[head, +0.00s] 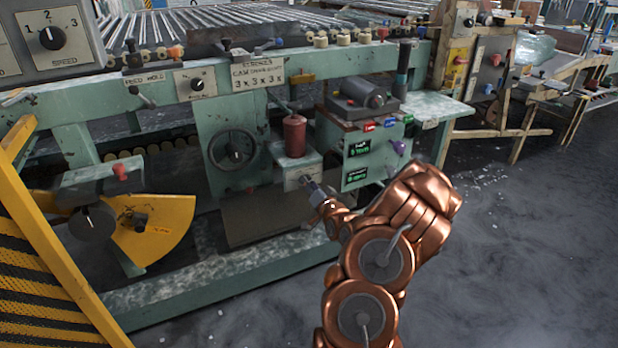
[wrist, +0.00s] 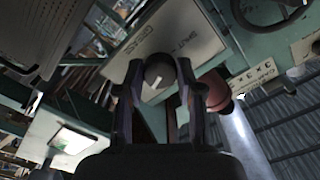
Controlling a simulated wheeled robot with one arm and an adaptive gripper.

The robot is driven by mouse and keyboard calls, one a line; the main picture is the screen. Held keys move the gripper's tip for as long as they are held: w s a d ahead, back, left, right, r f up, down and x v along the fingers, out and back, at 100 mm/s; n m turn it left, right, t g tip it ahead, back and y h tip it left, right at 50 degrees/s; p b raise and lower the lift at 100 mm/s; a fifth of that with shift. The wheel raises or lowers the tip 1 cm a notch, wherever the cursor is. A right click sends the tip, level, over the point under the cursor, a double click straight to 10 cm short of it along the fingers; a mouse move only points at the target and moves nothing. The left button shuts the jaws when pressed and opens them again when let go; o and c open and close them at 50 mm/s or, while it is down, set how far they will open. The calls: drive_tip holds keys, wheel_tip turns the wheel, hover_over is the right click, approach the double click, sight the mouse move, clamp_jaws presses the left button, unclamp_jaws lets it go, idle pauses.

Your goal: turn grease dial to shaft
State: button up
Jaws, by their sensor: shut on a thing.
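The grease dial (wrist: 157,76) is a small dark round knob with a pale pointer mark, on a pale label plate (wrist: 150,40) in the wrist view. My gripper (wrist: 161,68) has one finger on each side of the dial and is shut on it. The plate's lettering beside the fingers is slanted and only partly readable, so I cannot tell which word the pointer faces. In the head view my gripper (head: 312,188) reaches the front of a pale box (head: 297,164) under a red cylinder (head: 294,136); the dial itself is hidden there by my fingers.
A handwheel (head: 232,150) is left of the box. A green control box (head: 362,150) with colored buttons and a purple knob stands close on the right. A yellow quadrant plate (head: 155,222) and a striped guard (head: 45,290) are at left. Open floor lies at right.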

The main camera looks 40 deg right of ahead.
drive_tip(key=shift+w+a+m+p, duration=0.1)
drive_tip(key=shift+m+p, duration=0.8)
drive_tip(key=shift+m, duration=0.8)
drive_tip(key=o, duration=1.2)
drive_tip(key=shift+c, duration=0.2)
drive_tip(key=shift+s, duration=0.2)
drive_tip(key=v, duration=1.1)
drive_tip(key=shift+s, duration=0.35)
drive_tip(key=shift+a, duration=0.1)
